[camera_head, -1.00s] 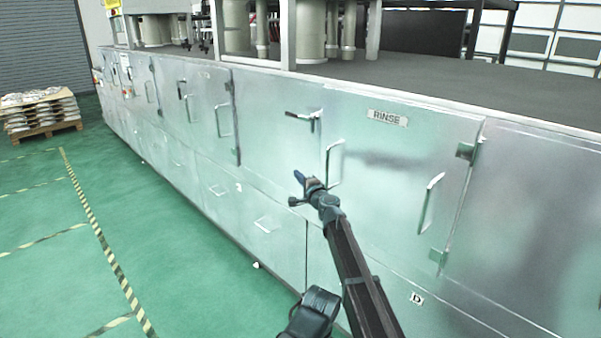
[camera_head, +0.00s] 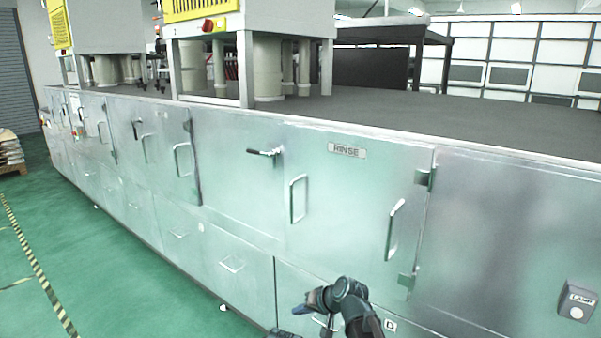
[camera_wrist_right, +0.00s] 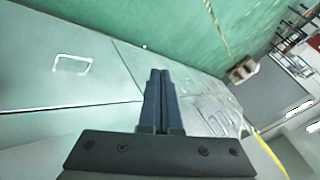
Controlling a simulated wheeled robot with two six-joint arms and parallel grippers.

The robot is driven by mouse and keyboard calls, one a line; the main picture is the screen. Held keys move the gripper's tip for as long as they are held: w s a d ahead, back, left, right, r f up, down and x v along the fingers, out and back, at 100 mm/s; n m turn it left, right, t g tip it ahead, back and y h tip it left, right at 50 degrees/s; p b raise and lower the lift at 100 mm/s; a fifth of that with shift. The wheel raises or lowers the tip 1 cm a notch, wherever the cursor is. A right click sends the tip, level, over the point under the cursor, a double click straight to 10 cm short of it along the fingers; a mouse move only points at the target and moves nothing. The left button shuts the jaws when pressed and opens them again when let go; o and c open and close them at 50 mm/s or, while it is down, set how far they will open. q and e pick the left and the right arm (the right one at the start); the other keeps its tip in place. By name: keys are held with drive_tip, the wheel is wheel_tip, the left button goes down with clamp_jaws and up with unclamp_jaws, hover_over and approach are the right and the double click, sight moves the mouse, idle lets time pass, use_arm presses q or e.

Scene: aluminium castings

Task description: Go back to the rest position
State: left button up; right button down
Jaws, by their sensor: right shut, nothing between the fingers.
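My right gripper (camera_head: 299,309) is low in the head view, in front of the lower doors of the steel cabinet line (camera_head: 240,215), pointing left. It is shut and empty. In the right wrist view its two dark fingers (camera_wrist_right: 160,98) lie side by side with nothing between them. The arm behind it is folded at the bottom of the picture. I cannot make out my left gripper; only a small dark part shows at the bottom edge.
The RINSE door (camera_head: 345,205) with its handles stands above my right gripper. A LAMP switch box (camera_head: 577,301) is at the right. Green floor (camera_head: 110,270) with a striped line (camera_head: 38,262) is open at the left. A loaded pallet (camera_head: 10,153) stands far left.

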drive_tip(key=s+d+f+g+h, duration=0.2)
drive_tip(key=s+d+f+h, duration=0.1)
drive_tip(key=s+d, duration=0.65)
drive_tip(key=s+d+f+g+h, duration=0.3)
drive_tip(key=s+d+h, duration=0.1)
drive_tip(key=s+d, duration=0.5)
use_arm(q)
wheel_tip(320, 180, up, 3)
drive_tip(key=p, duration=0.2)
drive_tip(key=shift+f+p, duration=0.2)
drive_tip(key=shift+p, duration=0.1)
use_arm(e)
drive_tip(key=s+a+r+n, duration=0.1)
drive_tip(key=s+a+n, duration=0.1)
drive_tip(key=a, duration=0.4)
drive_tip(key=s+a+r+n+h, duration=0.1)
drive_tip(key=s+a+n, duration=0.1)
drive_tip(key=s+a, duration=0.2)
drive_tip(key=shift+s+a+r+g, duration=0.3)
drive_tip(key=shift+a+g, duration=0.1)
drive_tip(key=shift+a, duration=0.6)
use_arm(q)
drive_tip(key=shift+c, duration=0.3)
